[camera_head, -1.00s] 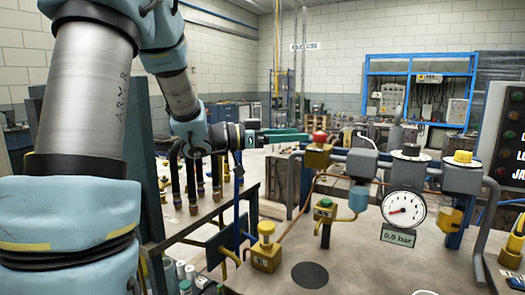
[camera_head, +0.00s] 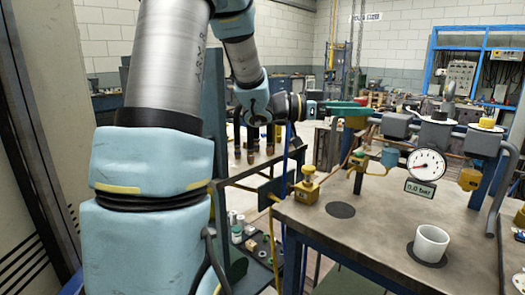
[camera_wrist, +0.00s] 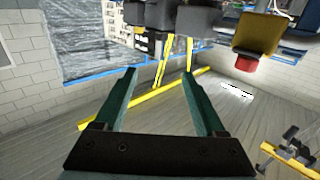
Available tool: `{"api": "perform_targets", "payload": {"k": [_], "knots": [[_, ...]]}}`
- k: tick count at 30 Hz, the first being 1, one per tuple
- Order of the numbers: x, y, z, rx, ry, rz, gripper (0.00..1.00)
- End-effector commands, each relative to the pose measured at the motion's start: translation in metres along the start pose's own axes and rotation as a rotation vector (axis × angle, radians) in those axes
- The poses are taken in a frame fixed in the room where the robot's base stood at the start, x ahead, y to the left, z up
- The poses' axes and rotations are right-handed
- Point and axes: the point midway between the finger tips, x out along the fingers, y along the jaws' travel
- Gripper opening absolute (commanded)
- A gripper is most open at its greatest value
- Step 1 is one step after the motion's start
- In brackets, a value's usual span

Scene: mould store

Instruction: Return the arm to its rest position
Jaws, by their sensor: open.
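My arm stands at the left of the head view, its light-blue and metal links bent over and down toward the valve bench. My gripper (camera_head: 345,108) points right from the arm's end, its green jaws seen side-on behind the valves. In the wrist view my gripper (camera_wrist: 160,72) shows two green fingers spread wide apart with nothing between them. The wrist picture looks upside down. Beyond the fingers are grey floor, yellow floor lines and grey blocks.
The bench (camera_head: 310,225) at right carries a pressure gauge (camera_head: 427,164) reading 0.0 bar, a yellow valve (camera_head: 307,184), pipes and a white cup (camera_head: 431,242). A red-knobbed yellow valve (camera_wrist: 257,40) hangs in the wrist view's upper right. A cabinet panel (camera_head: 45,120) stands at far left.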

Motion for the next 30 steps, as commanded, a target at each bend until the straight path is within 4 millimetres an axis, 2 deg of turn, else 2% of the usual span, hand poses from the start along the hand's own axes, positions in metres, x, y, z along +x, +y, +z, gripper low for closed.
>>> {"api": "perform_targets", "payload": {"k": [11, 17, 20, 23, 24, 26, 27, 29, 30], "knots": [[-0.017, -0.043, 0.013, 0.018, -0.091, -0.257, 0.72], [-0.046, -0.076, 0.030, 0.003, -0.195, -0.480, 0.72], [-0.071, -0.092, 0.044, -0.023, -0.276, -0.620, 0.72], [-0.111, -0.104, 0.065, -0.081, -0.393, -0.791, 0.72], [-0.130, -0.105, 0.076, -0.118, -0.452, -0.865, 0.72], [-0.162, -0.100, 0.094, -0.189, -0.552, -0.971, 0.72], [-0.183, -0.092, 0.107, -0.247, -0.621, -1.033, 0.72], [-0.213, -0.074, 0.126, -0.347, -0.724, -1.111, 0.72], [-0.231, -0.059, 0.138, -0.420, -0.790, -1.151, 0.72]]}}
